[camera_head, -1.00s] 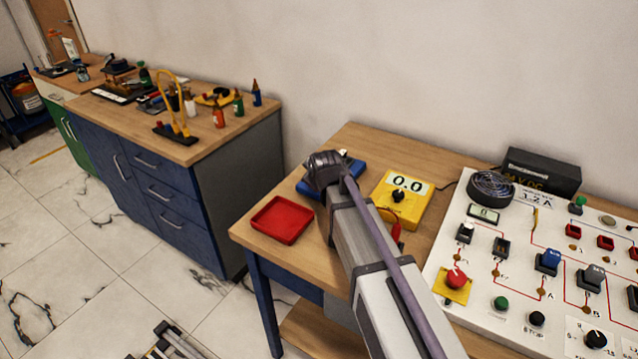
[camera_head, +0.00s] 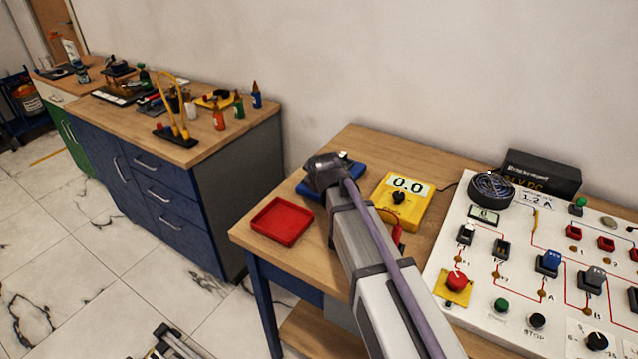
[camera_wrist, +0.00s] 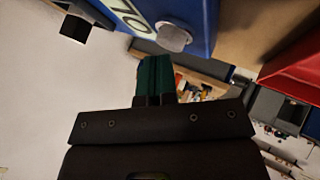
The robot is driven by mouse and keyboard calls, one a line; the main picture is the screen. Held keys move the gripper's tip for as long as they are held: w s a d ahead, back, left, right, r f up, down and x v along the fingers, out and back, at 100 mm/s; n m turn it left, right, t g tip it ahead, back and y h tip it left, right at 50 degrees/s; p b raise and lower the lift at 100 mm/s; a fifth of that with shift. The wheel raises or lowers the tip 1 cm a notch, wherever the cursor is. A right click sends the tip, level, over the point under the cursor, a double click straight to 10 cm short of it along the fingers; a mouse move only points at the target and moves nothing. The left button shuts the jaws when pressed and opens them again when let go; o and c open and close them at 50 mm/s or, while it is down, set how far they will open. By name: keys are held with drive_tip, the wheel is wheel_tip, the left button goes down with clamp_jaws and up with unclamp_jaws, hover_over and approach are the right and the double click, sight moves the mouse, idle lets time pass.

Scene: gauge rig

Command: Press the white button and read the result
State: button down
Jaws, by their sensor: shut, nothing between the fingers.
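The blue gauge box (camera_head: 372,181) sits on the wooden bench, partly hidden behind my arm in the head view. In the wrist view the blue box (camera_wrist: 203,14) fills the top, with a round whitish button (camera_wrist: 173,37) on its face. Beside the button is a pale display (camera_wrist: 130,14) with dark characters, cut off by the frame edge, so I cannot read it fully. My gripper (camera_wrist: 155,60) shows two green fingers shut together, with nothing between them. Its tips are just below and left of the button in the picture; I cannot tell the gap in depth. The head view hides the fingers.
A red tray (camera_head: 281,222) lies left of my arm; its edge shows in the wrist view (camera_wrist: 295,62). A yellow meter (camera_head: 412,212) reading 0.0 stands right. A black knob (camera_wrist: 75,28) is left of the button. A white switch panel (camera_head: 475,215) fills the bench's right side.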

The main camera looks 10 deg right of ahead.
drive_tip(key=shift+r+p, duration=0.45)
drive_tip(key=shift+r, duration=0.25)
wheel_tip(320, 180, up, 5)
drive_tip(key=p, duration=0.5)
drive_tip(key=shift+r, duration=0.1)
